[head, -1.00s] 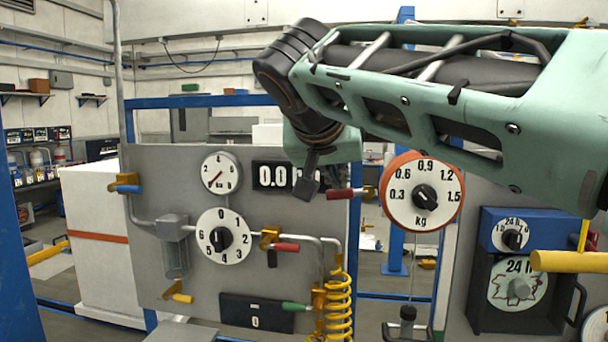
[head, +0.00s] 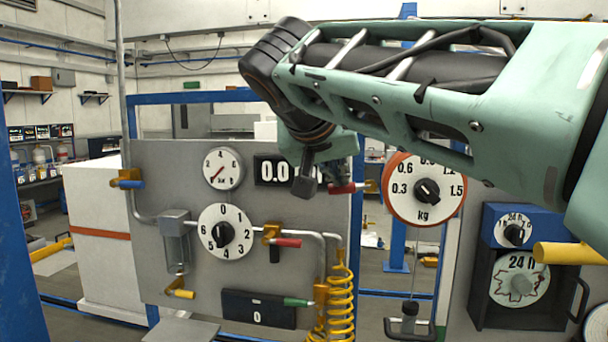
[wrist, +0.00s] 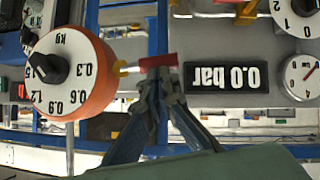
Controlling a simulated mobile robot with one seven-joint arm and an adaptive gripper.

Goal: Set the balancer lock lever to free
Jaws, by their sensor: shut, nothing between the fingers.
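The balancer lock lever has a red handle (head: 343,188) pointing left from a brass body (head: 372,186), beside the balancer's round kg dial (head: 427,192) with its orange rim. The lever lies about horizontal. In the upside-down wrist view the red handle (wrist: 158,61) runs along the tips of my gripper (wrist: 161,78). In the head view my gripper (head: 305,186) hangs in front of the panel, left of the handle. Its fingers are shut with nothing between them. I cannot tell whether the tips touch the handle.
A grey panel (head: 160,240) carries a 0.0 bar display (head: 268,171), a pressure gauge (head: 223,168), a selector dial (head: 225,231) and another red-handled valve (head: 287,242). A yellow coiled hose (head: 341,300) hangs below. A blue and black box (head: 515,265) stands at right.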

